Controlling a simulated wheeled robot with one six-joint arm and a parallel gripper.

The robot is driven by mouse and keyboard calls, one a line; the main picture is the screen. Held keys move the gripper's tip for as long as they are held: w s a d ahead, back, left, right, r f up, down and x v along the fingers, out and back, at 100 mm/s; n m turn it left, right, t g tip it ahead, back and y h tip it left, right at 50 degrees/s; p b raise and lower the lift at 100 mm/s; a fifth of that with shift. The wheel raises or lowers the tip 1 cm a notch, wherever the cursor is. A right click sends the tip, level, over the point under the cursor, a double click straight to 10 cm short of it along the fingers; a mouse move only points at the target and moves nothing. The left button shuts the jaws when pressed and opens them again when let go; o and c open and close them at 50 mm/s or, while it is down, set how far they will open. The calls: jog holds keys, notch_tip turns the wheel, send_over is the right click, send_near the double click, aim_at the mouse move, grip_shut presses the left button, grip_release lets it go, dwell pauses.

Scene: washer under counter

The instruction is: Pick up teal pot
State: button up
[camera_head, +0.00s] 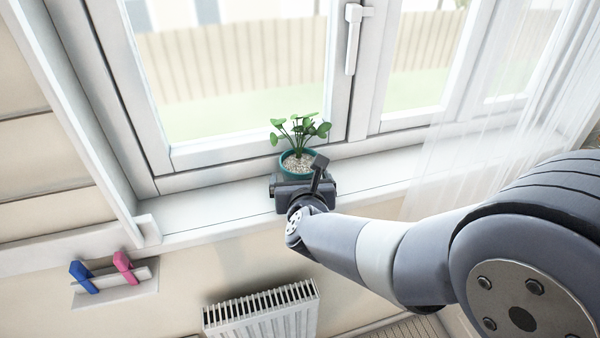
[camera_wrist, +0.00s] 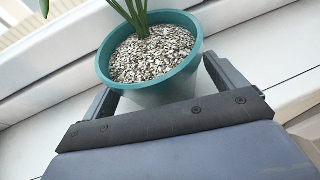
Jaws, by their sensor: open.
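The teal pot (camera_head: 284,168) stands upright on the white windowsill, close to the window frame, with a green leafy plant in pale gravel. In the wrist view the teal pot (camera_wrist: 150,92) sits between the two fingers of my gripper (camera_wrist: 162,88), one on each side. My gripper (camera_head: 300,182) is open in front of the pot and hides its lower part in the head view. I cannot tell whether either finger touches the pot.
The windowsill (camera_head: 215,205) is clear on both sides of the pot. The window handle (camera_head: 353,38) is above right. A sheer curtain (camera_head: 480,130) hangs at the right. Below are a radiator (camera_head: 262,312) and a small shelf (camera_head: 115,288) with a blue and a pink item.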

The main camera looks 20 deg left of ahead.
jog(key=shift+w+a+f, duration=0.15)
jog(key=shift+w+f, duration=0.1)
jog(key=shift+w, duration=0.3)
jog(key=c, duration=1.3)
